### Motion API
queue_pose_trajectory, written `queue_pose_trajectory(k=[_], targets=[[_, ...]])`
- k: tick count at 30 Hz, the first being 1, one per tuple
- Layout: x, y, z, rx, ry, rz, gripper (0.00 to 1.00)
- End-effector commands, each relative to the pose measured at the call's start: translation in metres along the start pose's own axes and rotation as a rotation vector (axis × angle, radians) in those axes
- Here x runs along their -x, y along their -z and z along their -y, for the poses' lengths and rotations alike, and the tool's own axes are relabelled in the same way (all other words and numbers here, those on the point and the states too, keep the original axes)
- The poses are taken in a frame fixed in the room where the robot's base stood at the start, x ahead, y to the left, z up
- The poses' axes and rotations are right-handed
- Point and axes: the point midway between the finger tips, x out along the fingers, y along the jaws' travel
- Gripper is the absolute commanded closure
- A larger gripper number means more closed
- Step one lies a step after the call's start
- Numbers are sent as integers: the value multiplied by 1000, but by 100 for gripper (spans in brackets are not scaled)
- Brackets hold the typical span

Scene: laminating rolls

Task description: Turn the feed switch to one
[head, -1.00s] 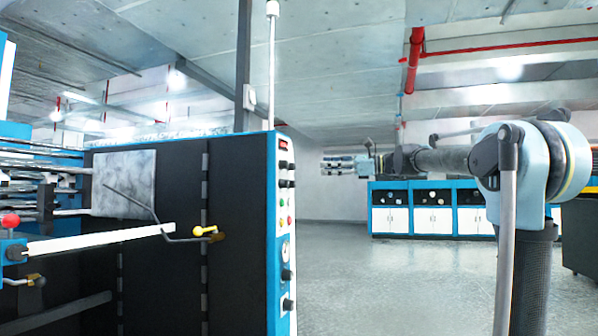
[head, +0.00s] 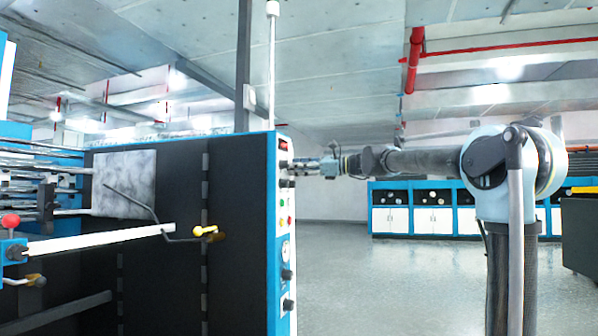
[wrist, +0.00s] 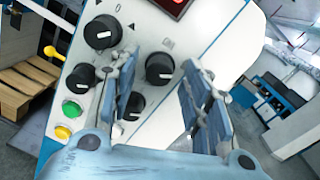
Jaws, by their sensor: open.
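The control panel (head: 283,215) is on the end of the black and blue machine, seen edge-on in the head view. In the wrist view its white face (wrist: 190,32) carries several black knobs with white marks. One knob (wrist: 159,69) shows between my fingers, another (wrist: 101,32) is at upper left, and a smaller one (wrist: 80,76) is at left. Another knob (wrist: 134,104) is partly behind the left finger. I cannot tell which is the feed switch; no label is readable. My gripper (wrist: 160,82) is open and empty in front of the panel; contact cannot be told.
A red display (wrist: 174,4) is at the panel's top, with green (wrist: 72,110) and yellow (wrist: 63,132) buttons at lower left. A bent rod with a yellow handle (head: 205,231) sticks out from the machine's side. Blue and white cabinets (head: 411,210) stand behind; the floor between is clear.

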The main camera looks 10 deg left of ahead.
Motion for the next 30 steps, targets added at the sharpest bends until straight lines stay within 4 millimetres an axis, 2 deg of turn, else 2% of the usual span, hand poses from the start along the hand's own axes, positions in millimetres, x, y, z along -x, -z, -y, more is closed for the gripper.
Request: queue_pose_trajectory(k=[5,11,22,30], targets=[[0,0,0,0,0,0,56],[0,0,0,0,0,0,99],[1,0,1,25,2,-2,100],[1,0,2,166,0,-10,100]])
